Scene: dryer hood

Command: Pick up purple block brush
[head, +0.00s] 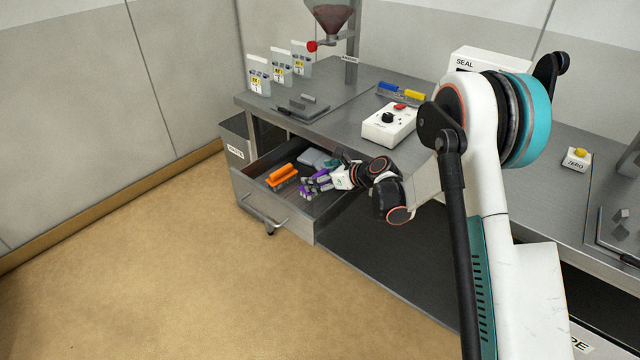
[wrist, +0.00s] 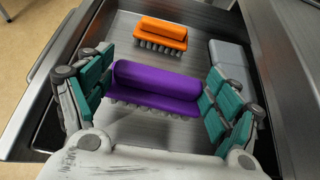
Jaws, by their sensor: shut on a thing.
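The purple block brush (wrist: 155,85) lies across the middle of the wrist view, its rounded grip up and its grey bristles down. My gripper (wrist: 153,92) has one teal-padded finger at each end of the brush, and it is shut on it. In the head view my gripper (head: 330,182) reaches into the open drawer (head: 275,212), with the purple brush (head: 316,188) partly hidden by the fingers. I cannot tell whether the bristles touch the drawer floor.
An orange block brush (wrist: 162,35) lies in the drawer beyond the purple one. A grey block (wrist: 228,65) sits by the drawer's right wall. The worktop (head: 350,103) above holds a white control box (head: 389,125).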

